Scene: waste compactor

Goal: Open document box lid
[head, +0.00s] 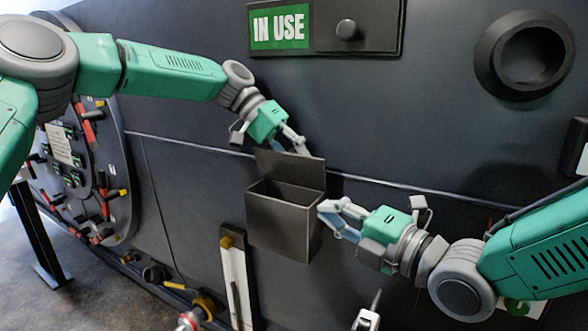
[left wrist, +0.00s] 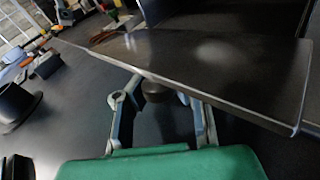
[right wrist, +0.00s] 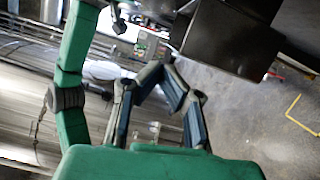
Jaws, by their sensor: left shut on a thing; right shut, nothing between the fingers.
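The dark document box (head: 278,229) is fixed to the wall in the middle of the head view. Its lid (head: 292,170) stands raised at the back, and the dark inside shows. My left gripper (head: 298,146) is at the lid's top edge, shut on the lid. The left wrist view shows the lid (left wrist: 215,62) as a broad dark panel beyond the fingers, with a dark round part between them. My right gripper (head: 328,209) is shut and empty beside the box's right side; I cannot tell if it touches. The box also shows in the right wrist view (right wrist: 232,40).
An "IN USE" sign (head: 281,25) with a knob (head: 347,29) is on the wall above. A round port (head: 525,55) is at upper right. A control panel (head: 80,165) with red levers is at left. A pale vertical strip (head: 236,285) stands below the box.

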